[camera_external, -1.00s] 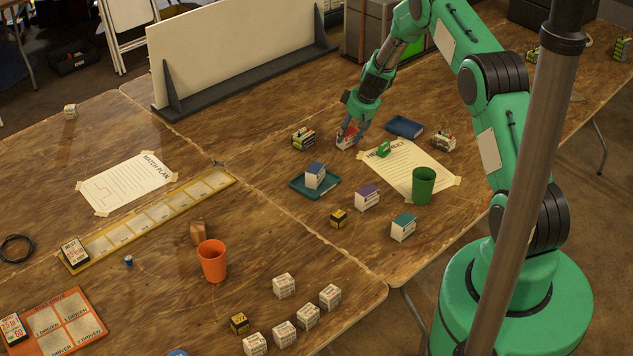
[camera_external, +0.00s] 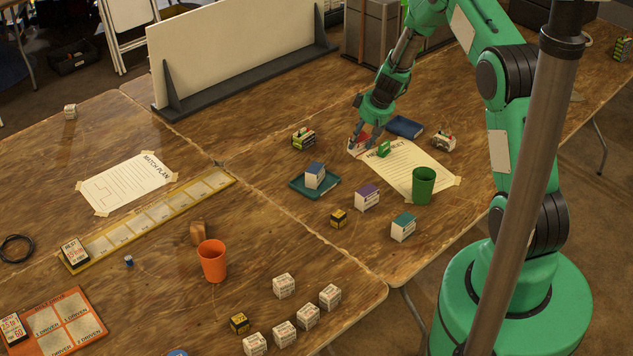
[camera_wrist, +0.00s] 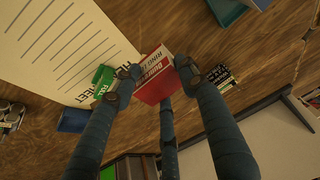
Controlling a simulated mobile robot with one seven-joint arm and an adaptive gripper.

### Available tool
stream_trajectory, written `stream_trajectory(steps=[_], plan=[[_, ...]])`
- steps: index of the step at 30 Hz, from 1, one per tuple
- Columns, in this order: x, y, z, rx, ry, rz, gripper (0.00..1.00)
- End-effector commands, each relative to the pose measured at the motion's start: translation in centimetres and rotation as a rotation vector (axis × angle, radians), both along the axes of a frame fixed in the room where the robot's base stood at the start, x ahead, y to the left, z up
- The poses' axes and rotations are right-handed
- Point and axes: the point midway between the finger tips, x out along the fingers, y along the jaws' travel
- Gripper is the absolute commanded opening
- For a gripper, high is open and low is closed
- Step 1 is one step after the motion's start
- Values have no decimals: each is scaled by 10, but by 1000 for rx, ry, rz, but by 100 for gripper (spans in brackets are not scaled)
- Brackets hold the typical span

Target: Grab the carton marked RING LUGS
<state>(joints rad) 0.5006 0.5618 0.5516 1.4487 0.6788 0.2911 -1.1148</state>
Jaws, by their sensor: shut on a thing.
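The carton marked RING LUGS (camera_wrist: 153,76) is red and white, with part of its lettering readable in the wrist view. My gripper (camera_wrist: 156,72) is shut on it, with fingers on both sides of the carton. In the external view the carton (camera_external: 358,147) shows at the fingertips of my gripper (camera_external: 364,140), by the upper left corner of the paper sheet (camera_external: 412,176). The fingers partly hide it. I cannot tell whether it touches the table.
A small green object (camera_external: 383,150) lies close right of the carton. A blue flat item (camera_external: 404,127), a black-green block (camera_external: 303,138), a teal tray (camera_external: 298,184) with a blue-topped carton (camera_external: 315,173), and a green cup (camera_external: 424,188) stand around. Bare wood lies left of the teal tray.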

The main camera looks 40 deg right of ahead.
Motion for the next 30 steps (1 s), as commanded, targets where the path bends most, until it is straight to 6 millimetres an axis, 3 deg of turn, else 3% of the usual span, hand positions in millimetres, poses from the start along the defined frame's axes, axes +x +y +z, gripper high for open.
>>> stream_trajectory(steps=[12, 30], plan=[[-42, 19, 4, 0, 0, 0, 2], [-55, 25, 6, -1, 0, 0, 2]])
